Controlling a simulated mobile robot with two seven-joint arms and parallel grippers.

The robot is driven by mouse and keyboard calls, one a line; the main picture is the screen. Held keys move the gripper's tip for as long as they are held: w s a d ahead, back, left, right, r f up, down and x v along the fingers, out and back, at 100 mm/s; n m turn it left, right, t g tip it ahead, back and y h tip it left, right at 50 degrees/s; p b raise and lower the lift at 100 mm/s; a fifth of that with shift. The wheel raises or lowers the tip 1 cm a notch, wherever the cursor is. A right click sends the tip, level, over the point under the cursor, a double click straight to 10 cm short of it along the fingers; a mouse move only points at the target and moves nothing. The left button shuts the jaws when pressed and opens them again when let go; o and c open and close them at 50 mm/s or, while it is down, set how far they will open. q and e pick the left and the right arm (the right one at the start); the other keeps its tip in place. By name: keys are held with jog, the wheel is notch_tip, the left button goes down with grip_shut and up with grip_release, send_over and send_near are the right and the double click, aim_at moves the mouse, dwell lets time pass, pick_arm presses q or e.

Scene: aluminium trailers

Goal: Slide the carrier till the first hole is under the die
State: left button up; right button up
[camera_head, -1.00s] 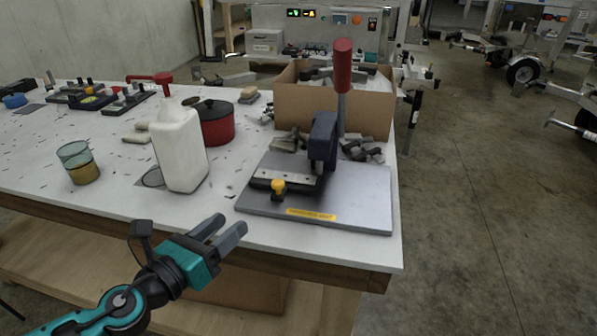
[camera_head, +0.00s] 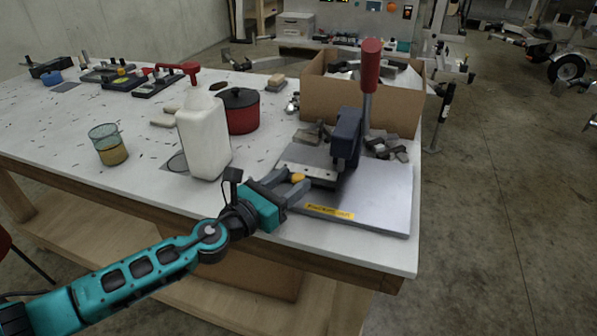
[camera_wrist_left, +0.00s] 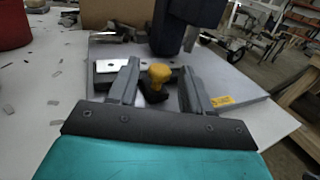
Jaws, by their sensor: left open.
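The carrier (camera_head: 308,172) is a pale metal strip on a dark base, on the grey plate of the press; it also shows in the left wrist view (camera_wrist_left: 106,67). Its yellow knob (camera_head: 297,177) stands at its near side. My left gripper (camera_head: 294,184) is open, with its fingers on either side of the yellow knob (camera_wrist_left: 159,74); I cannot tell whether they touch it. The die is hidden under the dark blue press head (camera_head: 347,136), which has a red-handled lever (camera_head: 370,66). The holes by the die cannot be made out. My right gripper is not in view.
A white bottle (camera_head: 204,138) stands close to the left of the press, with a red pot (camera_head: 240,111) behind it. A cardboard box (camera_head: 330,97) and loose dark metal pieces (camera_head: 388,150) lie behind the press. The plate's right part is clear.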

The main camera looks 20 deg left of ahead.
aim_at(299, 176)
pick_arm(q)
jog(key=shift+x, duration=1.5)
grip_shut()
jog(key=shift+d, duration=0.1)
